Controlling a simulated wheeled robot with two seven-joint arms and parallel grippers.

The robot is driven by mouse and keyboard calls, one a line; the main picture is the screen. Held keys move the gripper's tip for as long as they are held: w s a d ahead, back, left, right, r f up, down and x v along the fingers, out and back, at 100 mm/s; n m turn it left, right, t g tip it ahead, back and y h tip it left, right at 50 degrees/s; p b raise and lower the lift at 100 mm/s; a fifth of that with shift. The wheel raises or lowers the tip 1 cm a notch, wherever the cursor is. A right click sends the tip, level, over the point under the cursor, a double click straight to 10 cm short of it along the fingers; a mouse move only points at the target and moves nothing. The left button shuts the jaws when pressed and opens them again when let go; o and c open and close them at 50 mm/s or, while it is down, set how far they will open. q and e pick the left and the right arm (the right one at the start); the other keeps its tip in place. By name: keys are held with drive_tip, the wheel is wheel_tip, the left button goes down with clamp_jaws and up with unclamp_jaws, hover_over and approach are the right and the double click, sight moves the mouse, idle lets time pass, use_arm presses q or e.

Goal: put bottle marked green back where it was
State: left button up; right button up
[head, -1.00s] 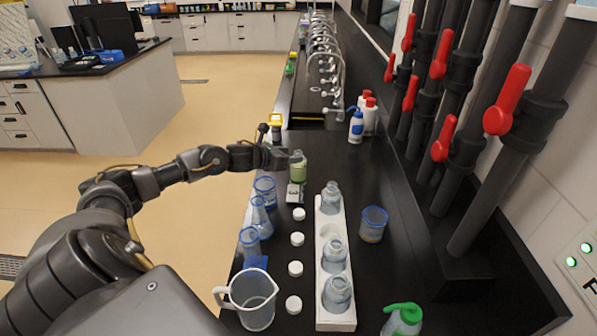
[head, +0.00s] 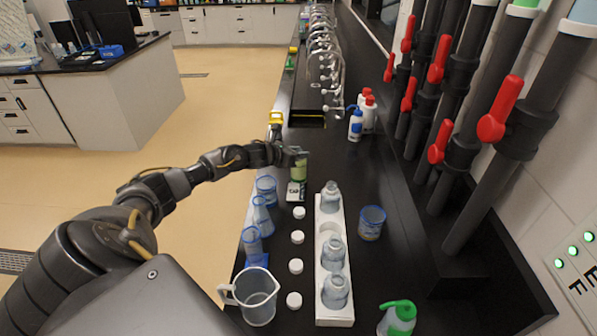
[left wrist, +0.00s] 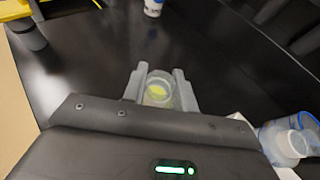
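A clear bottle with yellow-green liquid (head: 299,171) is at the far end of the bench's near part, above or on a small white device with a dark marking (head: 294,191). I cannot tell whether its base touches. My left gripper (head: 298,156) is at its upper part. In the left wrist view the fingers (left wrist: 160,88) lie against both sides of the bottle (left wrist: 158,92), seen from above. A white rack (head: 346,222) holds one bottle (head: 331,197) at its far end and two (head: 333,253) (head: 336,291) at its near end; a gap with an empty hole (head: 329,231) lies between. My right gripper is out of view.
White caps (head: 297,237) lie in a row left of the rack. Blue-rimmed beakers and flasks (head: 262,216) and a jug (head: 258,298) line the left edge. A beaker (head: 371,222) and a green-topped bottle (head: 397,318) stand right of the rack. Pipes with red valves (head: 492,128) border the right.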

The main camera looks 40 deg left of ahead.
use_arm(q)
clamp_jaws()
drive_tip(key=shift+r, duration=0.1)
